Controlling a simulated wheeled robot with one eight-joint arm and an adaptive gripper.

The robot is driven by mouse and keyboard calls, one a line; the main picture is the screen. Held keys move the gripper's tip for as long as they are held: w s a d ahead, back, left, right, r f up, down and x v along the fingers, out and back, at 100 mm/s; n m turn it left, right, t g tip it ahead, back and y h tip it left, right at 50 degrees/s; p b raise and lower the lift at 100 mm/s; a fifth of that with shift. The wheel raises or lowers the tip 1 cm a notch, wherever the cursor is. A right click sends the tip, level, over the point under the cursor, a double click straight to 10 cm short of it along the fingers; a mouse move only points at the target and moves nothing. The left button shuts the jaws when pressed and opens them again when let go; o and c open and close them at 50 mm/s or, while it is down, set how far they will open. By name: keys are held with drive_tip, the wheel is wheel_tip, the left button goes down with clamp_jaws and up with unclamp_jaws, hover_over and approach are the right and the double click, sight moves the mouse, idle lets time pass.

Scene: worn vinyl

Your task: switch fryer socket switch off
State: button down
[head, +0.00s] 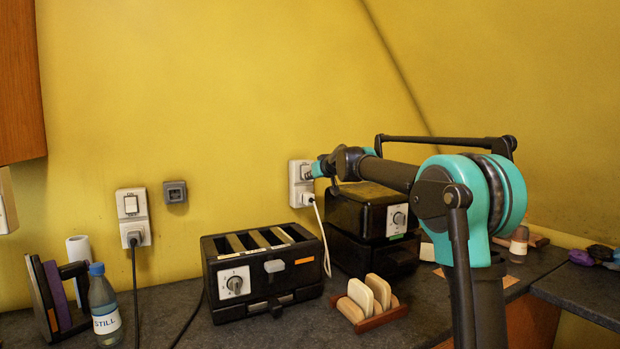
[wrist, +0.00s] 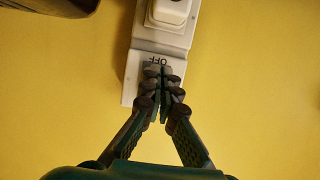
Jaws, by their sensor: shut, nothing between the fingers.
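The white wall socket (head: 295,197) at my gripper has a switch in its upper part and a white plug (head: 308,199) below. Its white cord hangs down beside a black appliance with a dial (head: 345,215), perhaps the fryer; where the cord ends is unclear. My gripper (head: 313,171) is shut and empty at the switch. The wrist view shows the socket (wrist: 130,83) upside down, plug (wrist: 170,10) at the top. The closed fingertips (wrist: 162,78) cover most of the switch (wrist: 151,69); contact is unclear. The letters OFF show inverted just beyond the fingertips.
A black toaster (head: 250,262), a toast rack (head: 372,322) and a bottle (head: 103,302) stand on the counter. The wall around the right socket is clear.

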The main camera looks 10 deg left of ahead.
drive_tip(key=shift+w+a+f, duration=0.25)
drive_tip(key=shift+w+f, duration=0.1)
drive_tip(key=shift+r, duration=0.15)
drive_tip(key=shift+r, duration=0.7)
drive_tip(key=shift+s, duration=0.15)
